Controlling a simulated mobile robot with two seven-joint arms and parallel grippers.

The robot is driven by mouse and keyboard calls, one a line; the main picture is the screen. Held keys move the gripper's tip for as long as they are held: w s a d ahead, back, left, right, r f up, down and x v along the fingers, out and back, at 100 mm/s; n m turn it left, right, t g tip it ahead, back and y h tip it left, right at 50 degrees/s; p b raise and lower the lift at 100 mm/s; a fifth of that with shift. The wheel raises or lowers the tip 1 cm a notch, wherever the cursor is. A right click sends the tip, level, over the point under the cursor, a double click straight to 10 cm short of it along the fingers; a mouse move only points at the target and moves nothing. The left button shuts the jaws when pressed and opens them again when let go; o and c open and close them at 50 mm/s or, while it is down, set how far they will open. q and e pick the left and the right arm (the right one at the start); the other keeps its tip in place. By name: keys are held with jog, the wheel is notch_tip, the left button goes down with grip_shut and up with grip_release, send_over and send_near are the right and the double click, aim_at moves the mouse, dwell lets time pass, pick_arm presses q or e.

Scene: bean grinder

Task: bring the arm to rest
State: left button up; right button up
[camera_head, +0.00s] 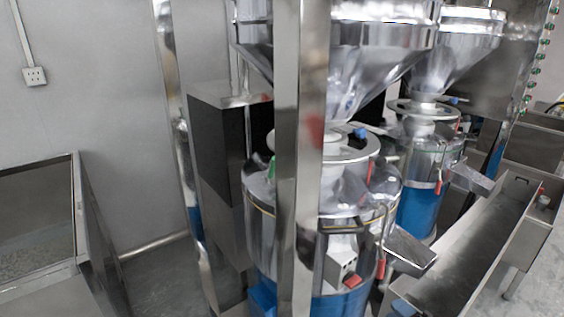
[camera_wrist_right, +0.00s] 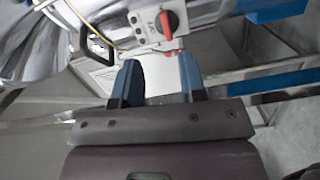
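My right gripper (camera_wrist_right: 159,60) shows in the right wrist view with its two dark blue fingers apart. I see nothing held between them. Beyond the fingertips is a light control box (camera_wrist_right: 146,22) with a red knob (camera_wrist_right: 166,25); I cannot tell how far off it is. In the head view this box (camera_head: 341,262) sits low on the front grinder (camera_head: 330,190). A small blue shape at the head view's bottom edge may be a fingertip; I cannot tell. My left gripper is not in view.
A steel post (camera_head: 300,150) stands before the front grinder. A second grinder (camera_head: 425,160) is behind it. A long steel trough (camera_head: 470,255) runs along the right, near a spout (camera_head: 410,250). An open metal bin (camera_head: 40,225) stands at left. Floor shows between bin and grinder.

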jog(key=s+a+m+g+h, duration=0.2)
jog(key=s+m+g+h, duration=0.9)
jog(key=s+m, duration=1.35)
jog(key=w+f+n+t+y, duration=0.3)
jog(key=f+t, duration=0.3)
jog(key=f, duration=0.3)
jog(key=shift+w+d+f, duration=0.15)
jog(key=shift+w+f, duration=0.15)
jog(key=shift+w, duration=0.5)
jog(key=shift+n, duration=0.25)
